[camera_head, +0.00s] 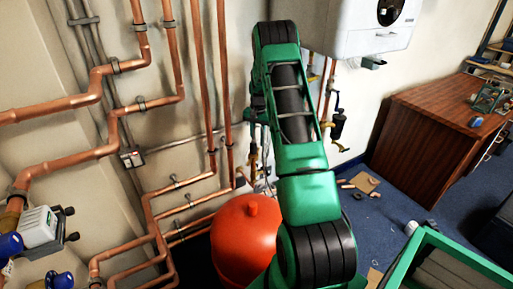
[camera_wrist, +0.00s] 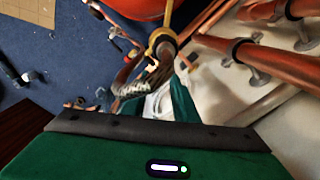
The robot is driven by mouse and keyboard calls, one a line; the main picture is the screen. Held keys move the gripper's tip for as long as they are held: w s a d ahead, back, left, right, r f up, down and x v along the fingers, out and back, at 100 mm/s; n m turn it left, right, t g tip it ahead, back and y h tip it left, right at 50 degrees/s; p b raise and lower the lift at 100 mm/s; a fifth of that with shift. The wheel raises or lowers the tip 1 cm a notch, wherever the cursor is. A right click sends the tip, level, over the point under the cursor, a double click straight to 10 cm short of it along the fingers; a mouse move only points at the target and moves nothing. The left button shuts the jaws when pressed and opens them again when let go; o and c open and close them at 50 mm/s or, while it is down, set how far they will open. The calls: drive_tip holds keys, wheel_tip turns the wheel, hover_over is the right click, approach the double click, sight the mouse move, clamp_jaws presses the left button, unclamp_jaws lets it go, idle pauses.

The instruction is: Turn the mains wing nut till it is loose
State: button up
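I cannot clearly pick out the mains wing nut in either view. In the wrist view, a brass fitting (camera_wrist: 162,42) stands at the upper middle, with a braided hose (camera_wrist: 136,89) and small metal parts crowded below it. In the head view, my green arm covers the middle and hides most of my gripper's end, near the pipework behind the red tank (camera_head: 240,237).
Copper pipes (camera_head: 95,85) line the left wall. A white boiler (camera_head: 365,25) hangs at the upper right, with a black-handled valve (camera_head: 337,122) below it. A wooden cabinet (camera_head: 432,120) stands at the right. Loose pieces (camera_head: 366,183) lie on the blue carpet.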

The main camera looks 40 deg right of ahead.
sight(258, 148)
drive_tip(key=shift+f, duration=2)
clamp_jaws()
drive_tip(key=shift+w, duration=0.1)
